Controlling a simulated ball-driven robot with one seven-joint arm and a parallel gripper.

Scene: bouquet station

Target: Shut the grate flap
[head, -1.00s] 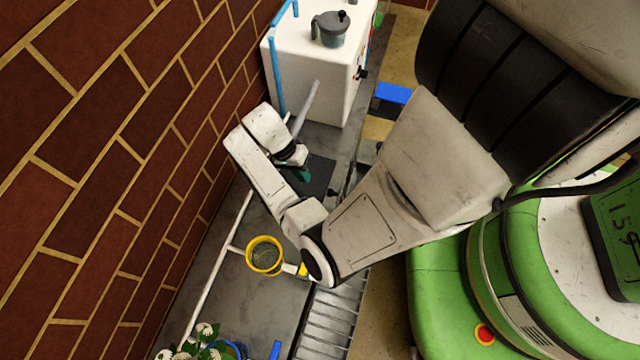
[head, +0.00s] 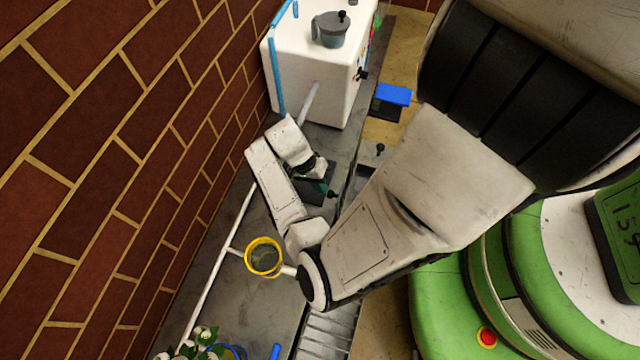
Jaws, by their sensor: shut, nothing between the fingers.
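A slatted metal grate (head: 328,335) lies along the counter's front edge at the bottom of the head view, partly behind my arm. I cannot tell whether a hinged flap belongs to it. A dark flat plate (head: 316,197) sits farther up the counter, with a small dark knob near its right edge. My gripper (head: 322,187) is shut and empty over this plate. My wrist hides part of the plate, and I cannot tell whether the fingertips touch it.
A yellow-rimmed bucket (head: 263,257) stands left of my arm, beside a white pipe (head: 208,290). A white box (head: 318,75) carrying a grey jug (head: 331,29) stands at the back. White flowers (head: 190,345) are at the bottom, and a brick wall (head: 110,160) borders the left.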

